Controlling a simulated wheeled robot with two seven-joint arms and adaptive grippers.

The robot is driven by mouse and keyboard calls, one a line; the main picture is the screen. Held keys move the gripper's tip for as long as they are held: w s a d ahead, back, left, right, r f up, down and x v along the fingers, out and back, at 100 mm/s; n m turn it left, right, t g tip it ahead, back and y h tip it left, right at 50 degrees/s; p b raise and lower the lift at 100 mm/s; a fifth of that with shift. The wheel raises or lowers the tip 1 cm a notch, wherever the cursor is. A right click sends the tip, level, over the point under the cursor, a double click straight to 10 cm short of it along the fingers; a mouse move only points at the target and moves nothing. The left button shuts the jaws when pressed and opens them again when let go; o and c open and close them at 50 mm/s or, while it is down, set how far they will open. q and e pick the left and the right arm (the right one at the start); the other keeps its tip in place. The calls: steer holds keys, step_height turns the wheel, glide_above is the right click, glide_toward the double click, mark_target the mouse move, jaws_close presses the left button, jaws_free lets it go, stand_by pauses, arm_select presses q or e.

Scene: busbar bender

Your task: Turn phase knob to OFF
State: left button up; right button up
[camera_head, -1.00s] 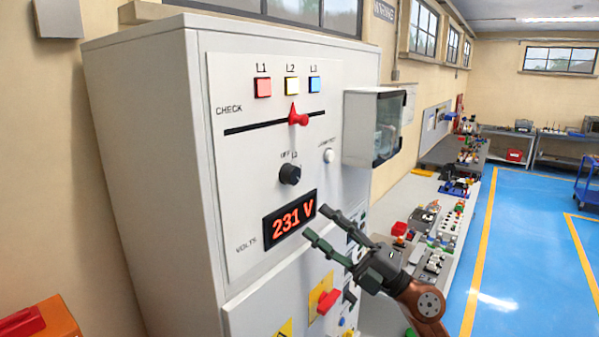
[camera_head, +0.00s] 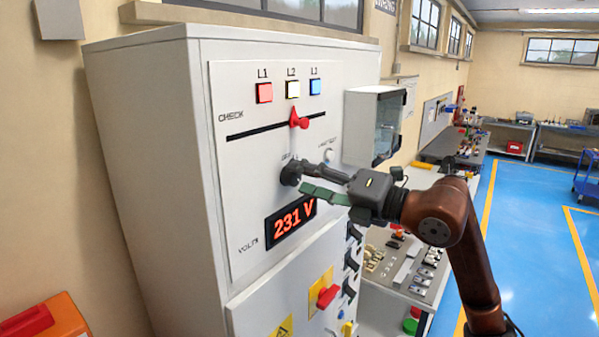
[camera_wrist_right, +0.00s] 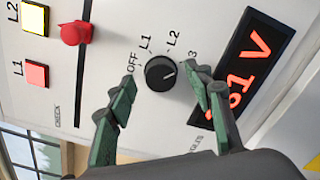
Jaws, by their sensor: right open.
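The phase knob (camera_head: 290,174) is a round black dial on the white cabinet panel, above the orange 231 V display (camera_head: 293,221). In the right wrist view the knob (camera_wrist_right: 160,73) sits between my fingertips, with OFF, L1, L2 and a partly covered label around it. A small light mark shows on its face, but I cannot tell firmly which label it points at. My right gripper (camera_head: 304,181) is open, its green-and-dark fingers reaching the knob from the right. In the wrist view its fingertips (camera_wrist_right: 155,85) appear apart from the knob on both sides. My left gripper is out of view.
A red slider (camera_head: 299,119) in a black slot and the L1 lamp (camera_head: 264,93) with two other lamps are above the knob. A clear-fronted box (camera_head: 374,127) sticks out at the right. A red handle (camera_head: 327,297) is below.

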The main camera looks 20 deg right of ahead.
steer(key=shift+x, duration=0.8)
steer(key=shift+c, duration=0.4)
steer(key=c, duration=1.1)
